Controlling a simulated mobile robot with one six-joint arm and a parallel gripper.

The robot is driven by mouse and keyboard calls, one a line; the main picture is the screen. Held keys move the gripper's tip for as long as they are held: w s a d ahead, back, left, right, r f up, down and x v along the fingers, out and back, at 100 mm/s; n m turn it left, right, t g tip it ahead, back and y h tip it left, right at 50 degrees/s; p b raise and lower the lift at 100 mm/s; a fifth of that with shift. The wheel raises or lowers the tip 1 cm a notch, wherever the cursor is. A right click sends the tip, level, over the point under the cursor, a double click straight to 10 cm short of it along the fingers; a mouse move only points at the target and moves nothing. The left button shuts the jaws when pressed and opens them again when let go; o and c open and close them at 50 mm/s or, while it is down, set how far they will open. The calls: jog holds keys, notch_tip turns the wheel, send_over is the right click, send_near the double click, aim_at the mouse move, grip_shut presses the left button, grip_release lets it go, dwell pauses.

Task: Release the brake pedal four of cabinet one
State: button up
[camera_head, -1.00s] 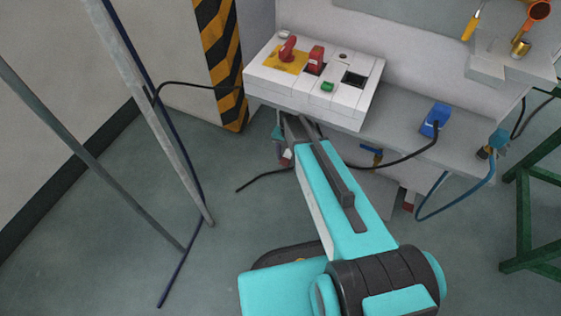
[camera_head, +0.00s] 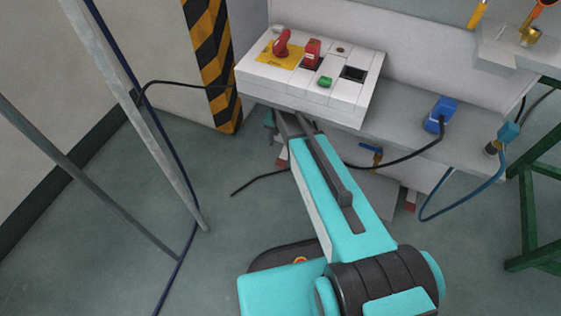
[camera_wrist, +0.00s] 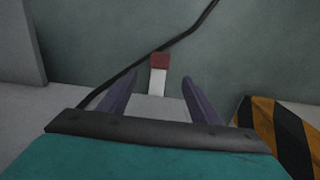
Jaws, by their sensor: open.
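A pedal with a red end and a white stem (camera_wrist: 159,72) shows in the wrist view, between and beyond my fingers. My gripper (camera_wrist: 158,80) is open, its two purple-grey fingers spread to either side of the pedal's line; I see no contact. In the head view, my gripper (camera_head: 290,122) reaches under the front edge of the white control box (camera_head: 300,88). A red and white pedal (camera_head: 283,156) shows partly beside my arm, and another red and white end (camera_head: 411,200) shows lower right. The arm hides part of this area. I cannot tell the pedals' numbers.
A black cable (camera_head: 258,180) lies on the floor and also crosses the wrist view. A blue plug (camera_head: 440,114) sits on the grey shelf. A striped yellow-black post (camera_head: 211,65) stands left, with grey poles (camera_head: 140,110) nearer. A green frame (camera_head: 535,210) stands right.

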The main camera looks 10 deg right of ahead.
aim_at(280, 163)
notch_tip(280, 163, down, 14)
jog(key=b, duration=0.4)
jog(key=shift+r, duration=0.25)
jog(key=shift+c, duration=0.2)
grip_shut()
jog(key=shift+a+r, duration=0.1)
